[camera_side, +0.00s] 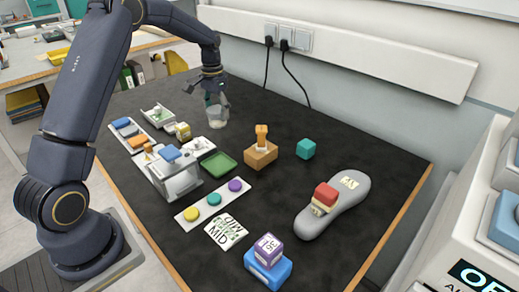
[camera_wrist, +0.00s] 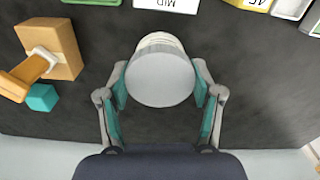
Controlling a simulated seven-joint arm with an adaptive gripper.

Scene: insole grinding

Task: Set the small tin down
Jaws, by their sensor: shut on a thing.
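The small tin (camera_side: 217,117) is a pale grey cylinder near the back edge of the black table in the side view. In the wrist view the tin (camera_wrist: 160,80) shows its round grey lid between the teal finger pads. My gripper (camera_side: 214,97) is shut on the tin from above, one finger on each side. The tin looks upright and its base is at or very near the table top; I cannot tell whether it touches.
A wooden block with an orange-topped piece (camera_side: 261,152) and a teal cube (camera_side: 306,149) stand to the right. A green tray (camera_side: 218,163) and white fixtures lie in front. A grey insole form (camera_side: 335,207) is farther right. Bare black table surrounds the tin.

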